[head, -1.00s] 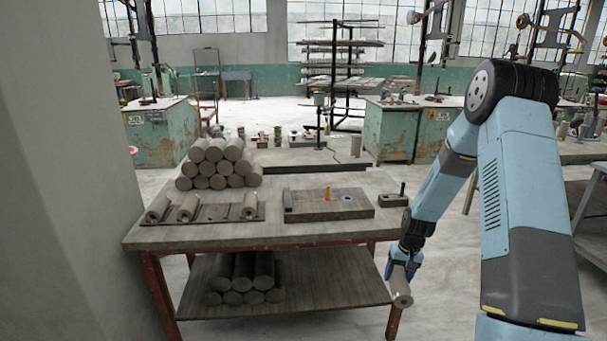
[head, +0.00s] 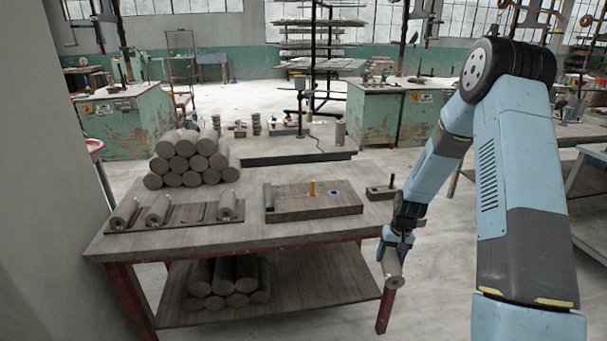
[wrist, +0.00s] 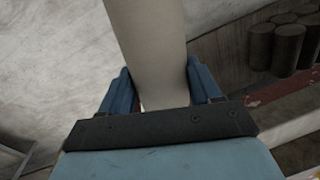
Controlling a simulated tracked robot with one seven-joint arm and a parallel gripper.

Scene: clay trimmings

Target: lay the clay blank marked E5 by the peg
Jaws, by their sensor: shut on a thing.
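My gripper (head: 395,250) is shut on a grey-brown clay cylinder (head: 393,268), off the right front corner of the table. In the wrist view the clay cylinder (wrist: 148,45) stands between the two blue fingers. I cannot read any mark on it. The held cylinder is in front of and to the right of the board.
The table (head: 200,240) carries a rack (head: 175,222) with three clay cylinders and a stack of cylinders (head: 190,160) behind it. A small block with a pin (head: 381,191) stands at the right edge. More cylinders (head: 228,282) lie on the lower shelf (head: 320,290).

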